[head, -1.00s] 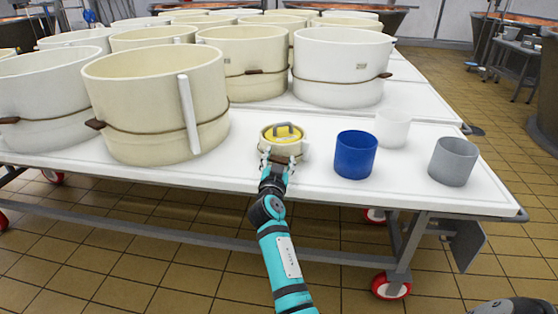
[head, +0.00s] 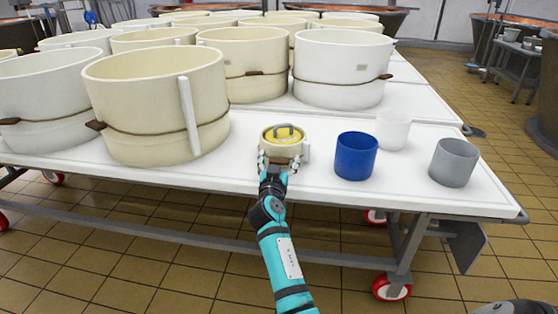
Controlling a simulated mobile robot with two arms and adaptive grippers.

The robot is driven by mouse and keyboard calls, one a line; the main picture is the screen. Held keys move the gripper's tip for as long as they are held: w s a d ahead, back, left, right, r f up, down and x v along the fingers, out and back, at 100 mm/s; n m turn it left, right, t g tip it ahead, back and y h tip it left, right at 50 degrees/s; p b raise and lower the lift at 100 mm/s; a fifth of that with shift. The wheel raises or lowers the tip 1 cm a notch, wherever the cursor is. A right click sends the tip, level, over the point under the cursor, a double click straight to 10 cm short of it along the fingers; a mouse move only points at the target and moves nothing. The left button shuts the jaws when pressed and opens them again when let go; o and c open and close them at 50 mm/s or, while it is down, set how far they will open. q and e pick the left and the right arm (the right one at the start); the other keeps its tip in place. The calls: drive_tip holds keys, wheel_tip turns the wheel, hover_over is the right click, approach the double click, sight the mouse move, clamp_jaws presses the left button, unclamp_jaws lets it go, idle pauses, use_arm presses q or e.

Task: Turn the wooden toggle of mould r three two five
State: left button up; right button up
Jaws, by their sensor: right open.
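A small cream mould (head: 299,153) with a yellow top and a grey handle stands near the front edge of the white table. A brown wooden toggle (head: 279,164) is on its near side. My right gripper (head: 278,165) is open at this near side, with one fingertip to each side of the toggle. I cannot tell whether the fingers touch it. The gripper partly hides the mould's lower front. No mould number is readable here. My left gripper is not in view.
A blue cup (head: 355,157), a white cup (head: 393,130) and a grey cup (head: 453,163) stand to the right on the table (head: 330,198). Large cream moulds (head: 150,95) with brown toggles crowd the left and back. The front edge between them is clear.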

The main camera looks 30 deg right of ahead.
sight(279, 160)
wheel_tip(279, 160, up, 10)
idle(0.5)
idle(0.3)
